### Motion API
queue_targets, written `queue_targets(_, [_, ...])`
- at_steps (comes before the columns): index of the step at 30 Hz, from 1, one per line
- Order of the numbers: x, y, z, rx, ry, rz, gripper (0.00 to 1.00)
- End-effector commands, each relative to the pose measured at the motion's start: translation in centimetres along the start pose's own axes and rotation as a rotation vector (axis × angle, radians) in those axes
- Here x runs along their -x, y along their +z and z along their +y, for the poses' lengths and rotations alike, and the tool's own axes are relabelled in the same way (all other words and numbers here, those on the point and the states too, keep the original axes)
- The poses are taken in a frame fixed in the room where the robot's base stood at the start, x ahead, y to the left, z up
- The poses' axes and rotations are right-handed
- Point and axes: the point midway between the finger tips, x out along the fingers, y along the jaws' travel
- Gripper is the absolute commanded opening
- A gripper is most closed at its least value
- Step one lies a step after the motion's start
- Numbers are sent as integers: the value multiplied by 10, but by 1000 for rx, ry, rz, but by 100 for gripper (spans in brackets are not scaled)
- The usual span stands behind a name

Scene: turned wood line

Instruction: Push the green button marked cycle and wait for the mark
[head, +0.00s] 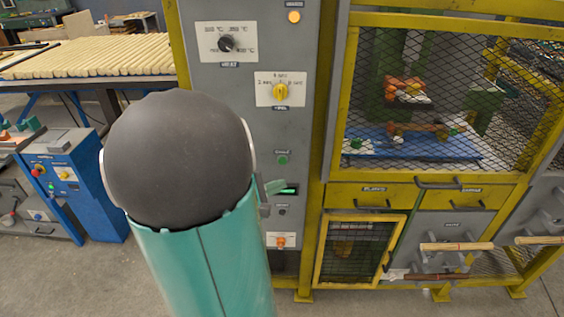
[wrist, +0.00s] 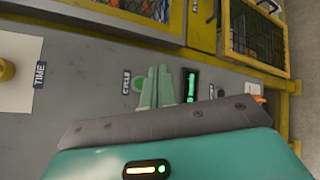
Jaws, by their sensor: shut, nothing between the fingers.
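The green cycle button (head: 282,160) sits on the grey control panel, below the yellow knob. In the wrist view the round green button (wrist: 139,85) is beside a label reading CYCLE (wrist: 126,83). My gripper (head: 276,186) is shut and empty, its pale green fingers just below the button in the head view. In the wrist view the fingertips (wrist: 158,70) lie just right of the button, not over it. Whether they touch the panel I cannot tell. A slot or display with a green light (wrist: 190,85) is right of the fingers.
The panel also carries a black heat knob (head: 226,44), a yellow time knob (head: 280,92), a lit amber lamp (head: 294,17) and an orange control (head: 280,241). A yellow-framed mesh cabinet (head: 340,110) stands right. A blue machine (head: 88,190) stands left.

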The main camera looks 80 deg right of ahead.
Motion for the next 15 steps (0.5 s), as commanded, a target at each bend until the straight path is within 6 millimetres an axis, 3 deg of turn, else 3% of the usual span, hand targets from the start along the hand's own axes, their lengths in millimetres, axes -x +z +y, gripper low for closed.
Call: queue_targets(15, [-42, -31, 30, 0, 0, 0, 0])
